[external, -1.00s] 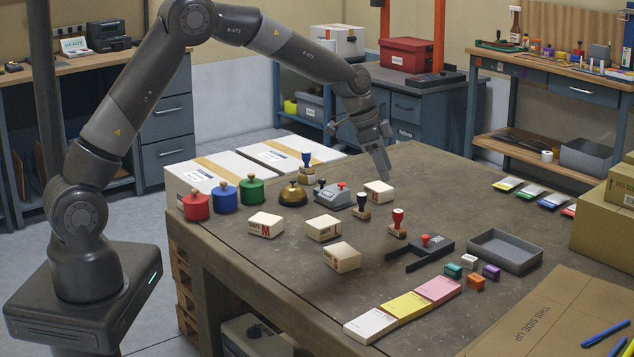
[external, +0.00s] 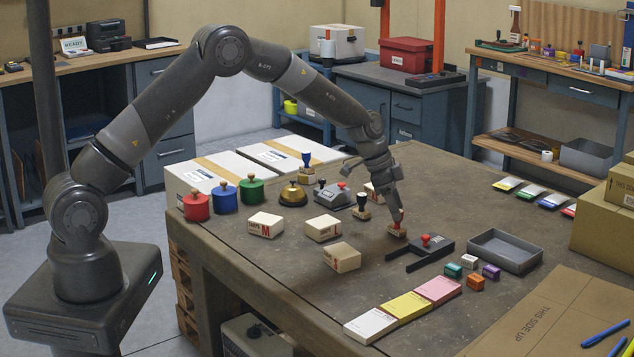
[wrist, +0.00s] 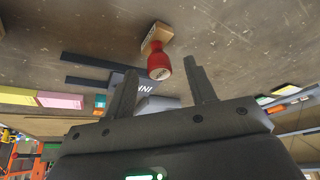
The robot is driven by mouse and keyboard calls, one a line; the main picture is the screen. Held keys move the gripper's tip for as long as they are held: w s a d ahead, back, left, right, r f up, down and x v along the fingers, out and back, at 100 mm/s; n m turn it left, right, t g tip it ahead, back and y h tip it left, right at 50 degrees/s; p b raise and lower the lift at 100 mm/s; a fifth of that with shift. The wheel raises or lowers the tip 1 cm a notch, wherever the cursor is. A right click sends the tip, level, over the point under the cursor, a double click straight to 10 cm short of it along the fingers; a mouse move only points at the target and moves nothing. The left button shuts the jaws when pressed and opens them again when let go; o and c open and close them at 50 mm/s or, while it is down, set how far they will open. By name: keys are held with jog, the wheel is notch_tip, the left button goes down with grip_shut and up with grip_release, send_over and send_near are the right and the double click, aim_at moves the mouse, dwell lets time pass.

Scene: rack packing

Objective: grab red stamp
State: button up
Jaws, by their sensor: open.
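The red stamp (external: 397,229) stands upright on the table, with a red handle on a light wooden base. In the wrist view its red handle (wrist: 159,64) lies just past the fingertips, near the gap between them. My gripper (external: 398,210) is right at the stamp, partly covering its handle in the external view. In the wrist view my gripper (wrist: 160,72) has its two fingers spread apart, with nothing clasped between them.
A grey tray (external: 503,252) and several small coloured blocks are further right. Several white boxes lie to the left.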

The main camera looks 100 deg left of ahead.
jog(key=shift+x, duration=1.2)
jog(key=shift+c, duration=0.3)
jog(key=c, duration=1)
jog(key=shift+r, duration=0.15)
